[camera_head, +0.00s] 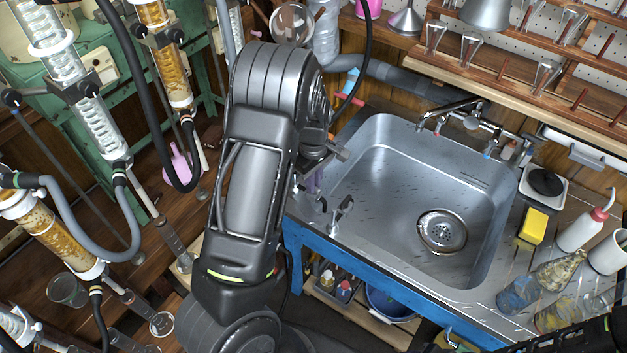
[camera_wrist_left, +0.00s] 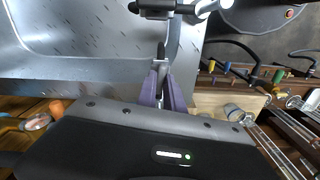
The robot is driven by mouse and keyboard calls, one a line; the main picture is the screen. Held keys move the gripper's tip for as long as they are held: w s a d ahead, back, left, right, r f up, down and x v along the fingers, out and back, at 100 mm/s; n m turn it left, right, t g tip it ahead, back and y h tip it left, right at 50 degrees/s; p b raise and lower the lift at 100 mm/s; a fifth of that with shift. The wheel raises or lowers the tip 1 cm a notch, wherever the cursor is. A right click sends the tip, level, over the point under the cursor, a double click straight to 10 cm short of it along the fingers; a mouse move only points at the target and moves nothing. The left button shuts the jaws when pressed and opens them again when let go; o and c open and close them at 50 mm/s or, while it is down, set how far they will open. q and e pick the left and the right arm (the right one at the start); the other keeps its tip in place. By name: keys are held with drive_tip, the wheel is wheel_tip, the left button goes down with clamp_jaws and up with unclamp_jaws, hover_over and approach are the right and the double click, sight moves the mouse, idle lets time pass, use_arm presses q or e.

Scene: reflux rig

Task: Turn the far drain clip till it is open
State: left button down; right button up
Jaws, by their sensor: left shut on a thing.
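My left arm comes down over the left edge of the sink. In the left wrist view the purple fingers (camera_wrist_left: 162,88) are shut around a small slim piece with a dark end, the far drain clip (camera_wrist_left: 161,52), beside the metal rim. The clip's angle is hard to judge, and I cannot tell whether it is open. My right gripper is not in view.
The steel sink (camera_head: 375,250) has a round drain (camera_head: 442,232) and a tap (camera_head: 450,112). A small metal fitting (camera_head: 340,210) stands on its left rim. Glass columns and hoses crowd the left. A yellow sponge (camera_head: 533,226) and bottles stand at the right.

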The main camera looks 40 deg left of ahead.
use_arm(q)
drive_tip(key=shift+n, duration=1.2)
drive_tip(key=c, duration=1.5)
unclamp_jaws()
drive_tip(key=shift+o, duration=0.2)
wheel_tip(320, 180, up, 8)
drive_tip(key=shift+f, duration=0.1)
